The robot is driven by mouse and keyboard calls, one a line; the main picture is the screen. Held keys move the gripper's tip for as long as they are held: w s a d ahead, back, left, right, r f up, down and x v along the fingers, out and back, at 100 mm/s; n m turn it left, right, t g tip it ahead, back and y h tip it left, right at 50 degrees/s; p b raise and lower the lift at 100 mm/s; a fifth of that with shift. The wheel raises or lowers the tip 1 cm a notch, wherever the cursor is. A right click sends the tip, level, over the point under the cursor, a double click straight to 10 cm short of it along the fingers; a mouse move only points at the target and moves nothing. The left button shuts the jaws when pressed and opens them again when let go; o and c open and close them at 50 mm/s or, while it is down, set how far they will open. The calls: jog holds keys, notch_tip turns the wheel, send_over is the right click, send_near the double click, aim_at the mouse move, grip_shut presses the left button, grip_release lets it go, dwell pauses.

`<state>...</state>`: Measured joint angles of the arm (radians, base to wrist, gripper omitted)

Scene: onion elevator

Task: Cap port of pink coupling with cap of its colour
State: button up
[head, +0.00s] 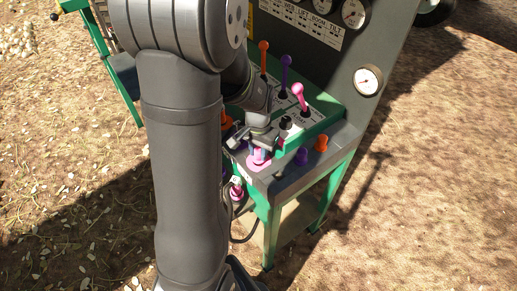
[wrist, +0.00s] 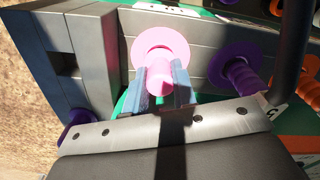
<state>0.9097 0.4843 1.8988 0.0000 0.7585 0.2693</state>
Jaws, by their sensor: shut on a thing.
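My gripper (head: 259,149) is shut on a pink cap (head: 259,161) at the near edge of the grey ledge. In the wrist view, the two fingers of my gripper (wrist: 160,88) stand on either side of the pink cap's stem, and the cap's wide round flange (wrist: 157,41) lies beyond them at the ledge. I cannot tell whether the flange touches the ledge. A pink coupling (head: 237,191) shows below the ledge, left of the stand's green leg, close to a dark hose. Its port is too small to make out.
A purple cap (head: 301,157) and an orange cap (head: 321,143) stand to the right on the ledge; the purple cap (wrist: 240,72) also shows in the wrist view. Orange, purple and pink levers (head: 299,96) rise behind. My arm hides the area left of the stand.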

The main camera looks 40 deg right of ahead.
jog(key=shift+f, duration=0.6)
dwell(1.0)
dwell(0.4)
jog(key=o, duration=1.4)
jog(key=shift+o, duration=0.2)
jog(key=shift+r, duration=3.5)
jog(key=shift+f, duration=0.1)
jog(key=shift+f, duration=3.1)
jog(key=shift+r, duration=0.1)
